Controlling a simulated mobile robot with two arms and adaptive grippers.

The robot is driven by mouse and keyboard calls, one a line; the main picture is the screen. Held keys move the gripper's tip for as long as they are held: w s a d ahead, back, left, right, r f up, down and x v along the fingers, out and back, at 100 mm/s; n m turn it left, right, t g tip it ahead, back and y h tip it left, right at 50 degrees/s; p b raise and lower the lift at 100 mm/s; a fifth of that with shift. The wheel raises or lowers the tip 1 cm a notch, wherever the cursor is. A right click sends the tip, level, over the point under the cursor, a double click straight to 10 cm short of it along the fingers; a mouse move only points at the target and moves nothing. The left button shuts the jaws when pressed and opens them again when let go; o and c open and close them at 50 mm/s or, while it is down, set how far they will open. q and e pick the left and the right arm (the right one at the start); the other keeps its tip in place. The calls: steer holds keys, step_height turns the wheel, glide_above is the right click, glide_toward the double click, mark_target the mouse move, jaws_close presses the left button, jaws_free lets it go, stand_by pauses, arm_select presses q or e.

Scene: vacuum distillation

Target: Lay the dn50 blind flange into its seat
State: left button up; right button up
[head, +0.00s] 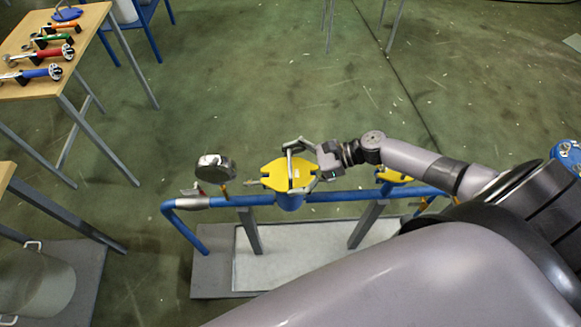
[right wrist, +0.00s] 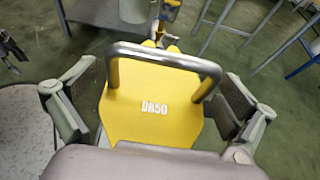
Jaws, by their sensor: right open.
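The yellow dn50 blind flange (head: 277,177) lies on top of the blue upright stub (head: 290,202) of the pipe in the head view. In the right wrist view the flange (right wrist: 150,118) carries the label DN50 and has a metal bar handle (right wrist: 165,57) over it. My right gripper (head: 303,165) is open around the flange; in the right wrist view its fingers stand apart on both sides of the plate, with gaps visible. The seat under the flange is hidden, so I cannot tell how exactly it sits. My left gripper is not in view.
The blue pipe (head: 335,196) runs along a grey frame over a pale tray (head: 262,266). A round gauge (head: 215,167) stands left of the flange, another yellow part (head: 397,177) right. A wooden table (head: 32,82) with coloured tools is at upper left. Open floor lies behind.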

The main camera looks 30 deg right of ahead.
steer(key=shift+s+f, duration=0.1)
steer(key=shift+f, duration=0.1)
steer(key=v, duration=1.2)
steer(key=shift+r, duration=0.1)
